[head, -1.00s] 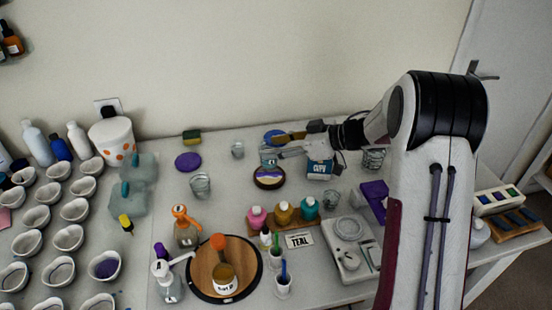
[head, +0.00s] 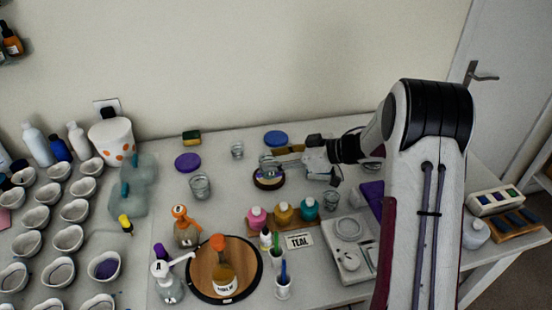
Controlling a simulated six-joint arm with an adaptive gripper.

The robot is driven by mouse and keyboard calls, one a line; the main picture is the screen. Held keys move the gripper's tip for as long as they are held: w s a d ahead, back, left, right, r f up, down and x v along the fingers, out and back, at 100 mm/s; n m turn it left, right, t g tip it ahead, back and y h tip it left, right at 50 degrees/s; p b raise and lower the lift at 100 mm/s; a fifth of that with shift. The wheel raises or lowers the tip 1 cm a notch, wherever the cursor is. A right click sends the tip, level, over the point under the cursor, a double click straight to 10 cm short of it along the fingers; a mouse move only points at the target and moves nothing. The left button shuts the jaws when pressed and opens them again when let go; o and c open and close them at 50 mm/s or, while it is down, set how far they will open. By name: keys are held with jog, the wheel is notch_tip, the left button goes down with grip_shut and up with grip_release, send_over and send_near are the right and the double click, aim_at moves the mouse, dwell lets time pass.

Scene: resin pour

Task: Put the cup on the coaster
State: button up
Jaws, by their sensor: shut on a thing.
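The coaster (head: 268,184) is round with a dark rim and a patterned purple, pale and gold face. It lies on the table near the middle. My gripper (head: 270,161) reaches in from the right, over the coaster's far part. It is shut on a small clear cup (head: 266,164), which looks upright and overlaps the coaster in the picture. The fingers and the cup hide part of the coaster. I cannot tell whether the cup touches it.
Clear cups (head: 200,187) stand left of the coaster, and another (head: 331,201) stands to the right. A purple disc (head: 188,163) and blue disc (head: 276,138) lie behind. Colored bottles (head: 283,212) stand in front. A round wooden board (head: 205,272) is nearer.

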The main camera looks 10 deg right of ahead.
jog(key=shift+f, duration=0.1)
jog(key=o, duration=1.1)
jog(key=v, duration=1.2)
jog(key=shift+w, duration=0.1)
